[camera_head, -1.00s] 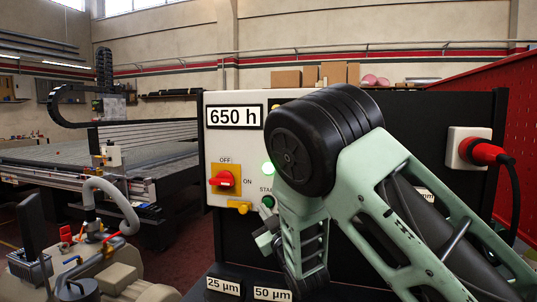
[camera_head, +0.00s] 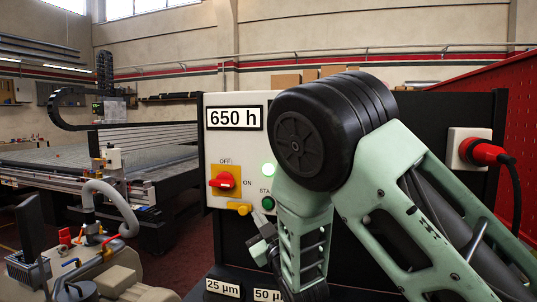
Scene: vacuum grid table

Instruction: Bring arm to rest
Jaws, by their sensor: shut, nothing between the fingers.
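My pale green arm with its black joint cover fills the right and middle of the head view. Its forearm hangs down and leaves the frame at the bottom. A small grey part shows beside the forearm's left side, and I cannot tell what it is. My gripper's fingers do not show. The arm covers the panel's right part.
Labelled "25 µm" (camera_head: 223,287) and "50 µm" (camera_head: 267,295) places sit below the panel. A red plug (camera_head: 484,152) is in a socket at right. A pump with a grey hose (camera_head: 112,200) stands at lower left. The large grid table (camera_head: 60,165) lies behind it.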

